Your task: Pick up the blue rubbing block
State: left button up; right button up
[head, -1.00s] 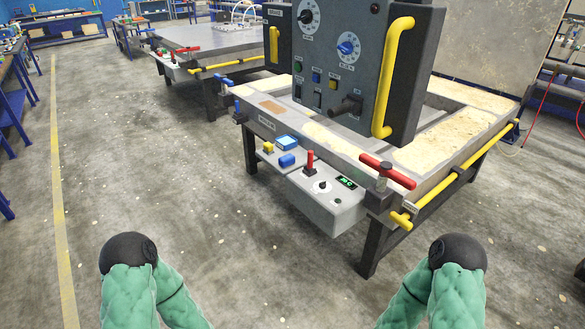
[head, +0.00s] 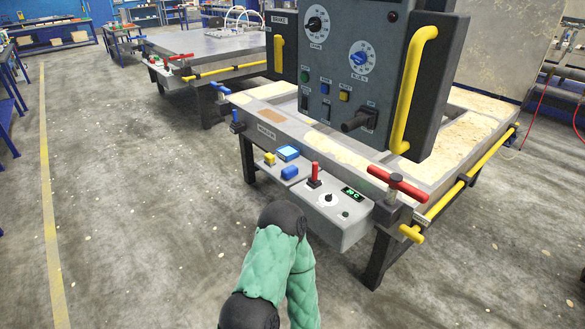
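A small blue block (head: 290,172), which looks like the rubbing block, lies on a small grey shelf at the front of the near mould table (head: 335,150). A yellow block (head: 269,158) and a blue-framed pale square (head: 288,152) are beside it. One of my green-sleeved arms reaches up from the bottom middle, its black joint just below the shelf and apart from the blue block in the picture. Neither gripper shows, so I cannot see what they hold.
A grey control box (head: 335,212) with a red lever (head: 315,172) adjoins the shelf on the right. A red T-handle (head: 398,184) and yellow rail (head: 468,180) edge the table. A large control panel (head: 365,75) stands above. The concrete floor at left is clear.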

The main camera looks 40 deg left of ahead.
aim_at(291, 171)
jog(key=i+j, duration=0.1)
jog(key=j, duration=0.35)
jog(key=i+j, duration=0.15)
jog(key=j, duration=0.25)
jog(key=i+j, duration=0.1)
jog(key=j, duration=0.35)
jog(key=i+j, duration=0.1)
jog(key=j, duration=0.3)
jog(key=i+j, duration=0.15)
jog(key=j, duration=0.3)
jog(key=i+j, duration=0.1)
jog(key=j, duration=0.35)
